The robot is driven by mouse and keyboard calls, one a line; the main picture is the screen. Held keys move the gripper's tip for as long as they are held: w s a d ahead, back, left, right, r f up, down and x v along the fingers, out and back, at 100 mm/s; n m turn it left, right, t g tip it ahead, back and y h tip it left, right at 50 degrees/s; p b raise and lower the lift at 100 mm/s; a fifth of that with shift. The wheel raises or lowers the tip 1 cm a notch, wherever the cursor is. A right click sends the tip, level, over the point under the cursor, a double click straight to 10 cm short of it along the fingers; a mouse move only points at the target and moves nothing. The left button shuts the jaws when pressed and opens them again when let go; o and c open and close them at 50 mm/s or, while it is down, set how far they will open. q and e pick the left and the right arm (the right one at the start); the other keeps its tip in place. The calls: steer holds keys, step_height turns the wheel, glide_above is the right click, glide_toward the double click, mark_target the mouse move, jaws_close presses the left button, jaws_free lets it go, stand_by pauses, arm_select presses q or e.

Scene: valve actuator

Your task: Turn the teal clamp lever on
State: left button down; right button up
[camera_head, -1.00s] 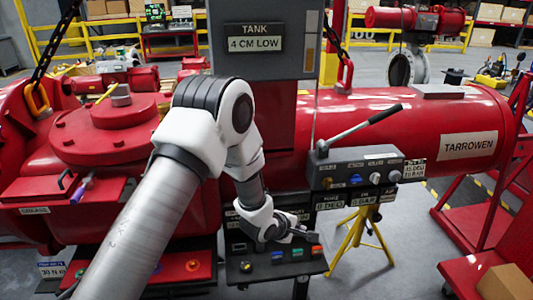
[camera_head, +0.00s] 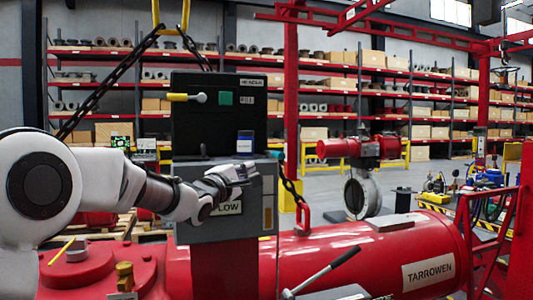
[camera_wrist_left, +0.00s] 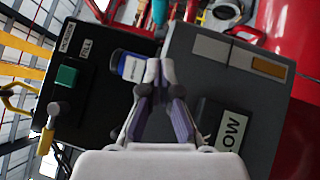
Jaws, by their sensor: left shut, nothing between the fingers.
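A teal piece (camera_head: 277,155), which looks like the clamp lever, sticks out at the right side where the black box meets the grey cabinet. It also shows at the top edge of the left wrist view (camera_wrist_left: 159,13), partly cut off, and its full shape and angle are unclear. My left gripper (camera_head: 246,173) is shut and empty in front of the grey cabinet's top, left of the teal piece and apart from it. In the left wrist view its fingertips (camera_wrist_left: 160,66) point toward the teal piece. My right gripper is not in view.
The black box (camera_head: 215,125) carries a yellow-ended lever (camera_head: 187,97), a green button (camera_head: 225,98) and a blue-and-white item (camera_head: 245,146). It stands on the grey cabinet (camera_head: 245,222). Chains (camera_head: 110,80) hang nearby. A red tank (camera_head: 400,250) lies below right.

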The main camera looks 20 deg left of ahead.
mark_target(274, 156)
arm_select(q)
steer(key=w+d+p, duration=0.1)
steer(key=w+d+r+p, duration=0.1)
steer(key=w, duration=0.1)
steer(key=w+d+p, duration=0.1)
steer(key=shift+w+d+r, duration=0.1)
steer(key=shift+w+r, duration=0.3)
steer(key=shift+w+d, duration=0.25)
steer(key=shift+d, duration=0.2)
steer(key=shift+s+a, duration=0.1)
steer(key=shift+f, duration=0.1)
